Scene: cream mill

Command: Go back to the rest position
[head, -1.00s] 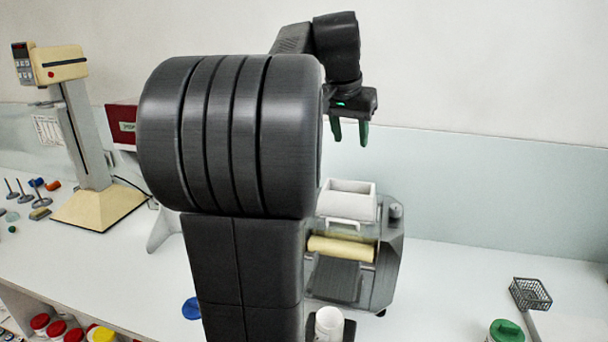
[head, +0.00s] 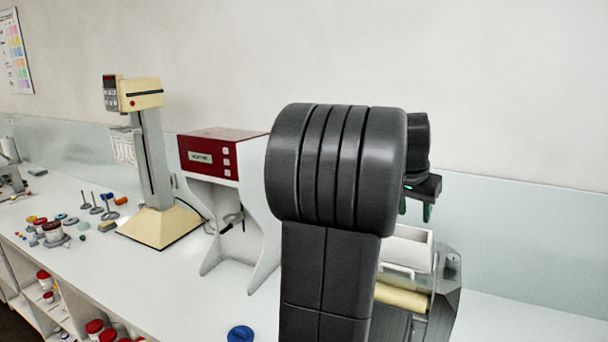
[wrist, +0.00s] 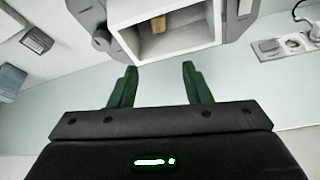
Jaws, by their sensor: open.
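My gripper (head: 415,212) hangs at the right of the head view, behind my own arm, which hides part of it. Its green fingers point down, above the white hopper (head: 408,250) of the grey mill. In the wrist view my gripper (wrist: 156,85) shows two green fingers spread apart with nothing between them. The white hopper (wrist: 205,50) shows beyond the fingertips, apart from them. A small yellowish patch lies inside it.
A cream roller (head: 400,298) sits below the hopper. A red and white machine (head: 210,155) and a cream stand (head: 160,225) are to the left. A blue lid (head: 240,333) lies near the front edge. Several small jars and tools crowd the far left bench.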

